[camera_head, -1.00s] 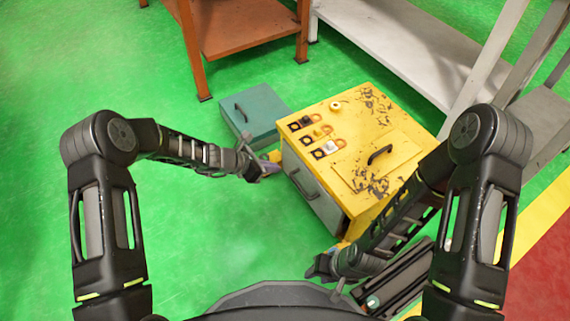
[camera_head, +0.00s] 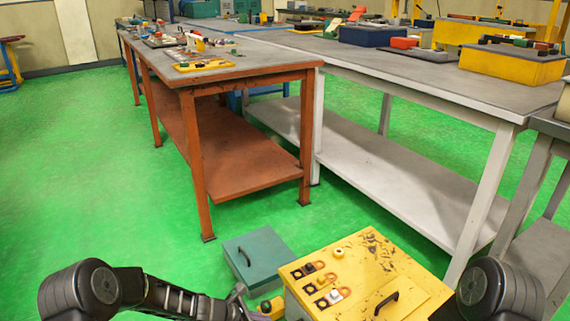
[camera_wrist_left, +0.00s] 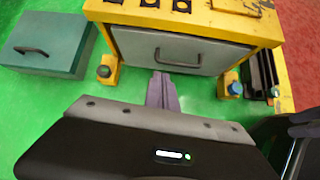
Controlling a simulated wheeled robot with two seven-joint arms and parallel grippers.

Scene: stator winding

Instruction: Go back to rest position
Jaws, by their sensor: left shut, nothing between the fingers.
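My left gripper shows in the left wrist view (camera_wrist_left: 162,92). Its purple-grey fingers are shut and empty, held over the green floor in front of the yellow cabinet's grey drawer (camera_wrist_left: 166,52). In the head view my left arm comes in low at the left, and its gripper is largely cut off at the bottom edge. Only the upper part of my right arm shows at the lower right; its gripper is out of the picture.
The yellow cabinet (camera_head: 335,262) with a black handle stands ahead. A teal box (camera_head: 257,255) sits beside it. Behind are an orange table (camera_head: 238,68) and a grey workbench (camera_head: 420,70) bearing several items. The green floor at left is clear.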

